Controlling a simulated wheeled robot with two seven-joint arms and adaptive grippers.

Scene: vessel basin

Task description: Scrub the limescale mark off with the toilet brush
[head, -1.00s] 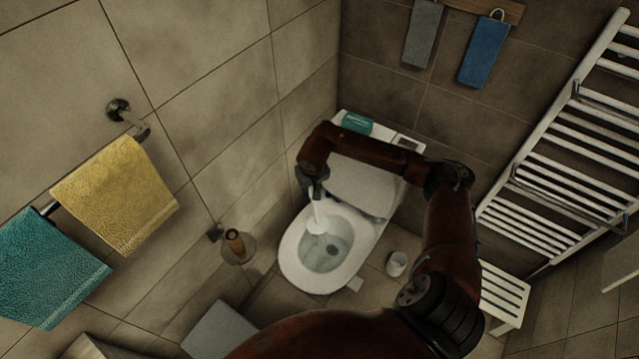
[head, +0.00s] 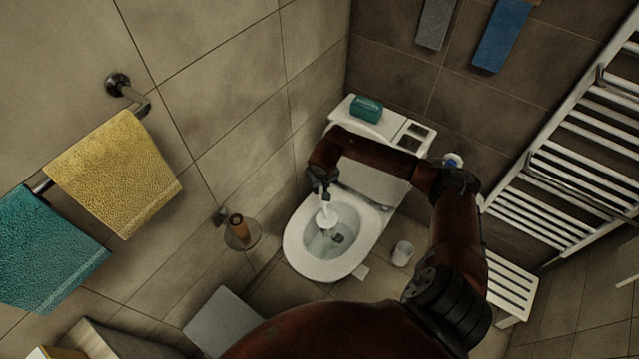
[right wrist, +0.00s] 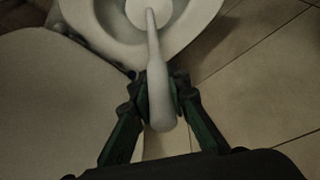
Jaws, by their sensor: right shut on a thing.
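The white toilet brush (head: 325,204) is held by my right gripper (head: 323,184) above the toilet bowl. Its handle also shows between the fingers of my right gripper (right wrist: 152,98) in the right wrist view. The round white brush head (head: 327,218) is over or inside the bowl opening; I cannot tell whether it touches the surface. The white toilet (head: 293,250) has its lid up. A small dark spot (head: 337,238) shows low in the bowl; I cannot tell whether it is limescale or the drain. My left gripper is out of view.
A white cup-like container (head: 402,253) stands on the floor right of the toilet. A teal box (head: 367,109) sits on the cistern. A white slatted stool (head: 512,285) and towel radiator (head: 570,170) are at right.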

